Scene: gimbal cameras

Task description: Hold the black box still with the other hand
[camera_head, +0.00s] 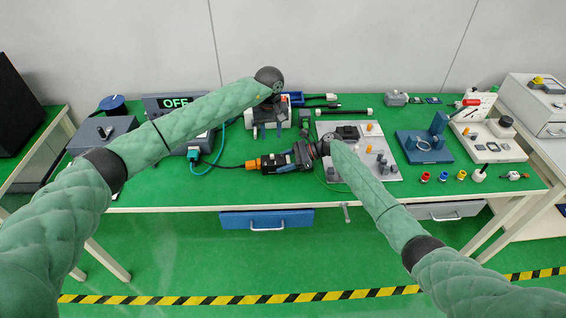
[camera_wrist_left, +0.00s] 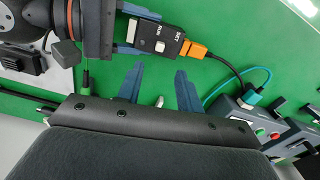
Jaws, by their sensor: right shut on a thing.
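The black box (camera_wrist_left: 158,42), with a switch and white SET and RUN lettering, shows in the left wrist view. In the head view the black box (camera_head: 271,163) is small, just above the green table. An orange connector (camera_wrist_left: 194,50) with a black cable is at its end. My right gripper (camera_wrist_left: 128,34) is shut on the box's other end; it also shows in the head view (camera_head: 287,162). My left gripper (camera_wrist_left: 157,82) is open and empty, its blue fingers pointing at the box but apart from it. In the head view my left gripper (camera_head: 267,131) is behind the box.
A power supply (camera_head: 175,103) reading OFF stands at the left, with a teal cable (camera_head: 218,150) nearby. A grey board (camera_head: 365,150) with blocks lies right of my right gripper. Blue fixtures (camera_head: 424,147) and small coloured parts are farther right.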

